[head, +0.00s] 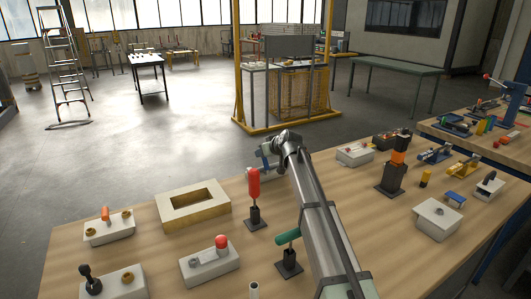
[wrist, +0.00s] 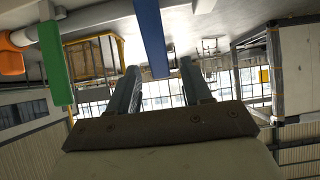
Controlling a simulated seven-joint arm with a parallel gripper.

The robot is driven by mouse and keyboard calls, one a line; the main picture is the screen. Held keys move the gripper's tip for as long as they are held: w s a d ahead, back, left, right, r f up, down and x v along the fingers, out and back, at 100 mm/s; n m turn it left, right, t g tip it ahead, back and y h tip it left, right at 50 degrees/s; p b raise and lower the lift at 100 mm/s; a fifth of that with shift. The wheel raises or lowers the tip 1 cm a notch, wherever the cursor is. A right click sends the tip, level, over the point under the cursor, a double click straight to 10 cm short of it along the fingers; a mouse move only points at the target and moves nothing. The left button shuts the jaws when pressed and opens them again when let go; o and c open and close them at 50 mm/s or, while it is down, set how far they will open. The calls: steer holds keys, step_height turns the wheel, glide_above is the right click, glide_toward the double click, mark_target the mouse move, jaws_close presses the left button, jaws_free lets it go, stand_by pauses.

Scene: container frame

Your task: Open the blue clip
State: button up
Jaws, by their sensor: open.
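A long blue bar (wrist: 150,38), which may be the blue clip's handle, comes down from the top edge in the wrist view. Its lower end appears between my fingers in the picture; I cannot tell whether they touch. In the head view, a small blue handle (head: 456,197) and a blue clamp (head: 435,155) are on the bench at right; I cannot tell whether either is the same thing. My gripper (head: 262,163) is raised near the bench's far edge, behind the red handle. In the wrist view its fingers (wrist: 158,72) are apart, with no held object visible.
On the bench (head: 330,190), a red upright handle (head: 253,185) and a green handle (head: 288,236) stand close to my arm. A hollow tan frame (head: 195,205) lies at left. A black-and-orange post (head: 395,165) stands at right. A green bar (wrist: 55,60) hangs left in the wrist view.

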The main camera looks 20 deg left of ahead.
steer(key=shift+s+d, duration=0.1)
steer(key=v, duration=1.3)
steer(key=shift+r, duration=0.25)
steer(key=shift+s+d, duration=0.1)
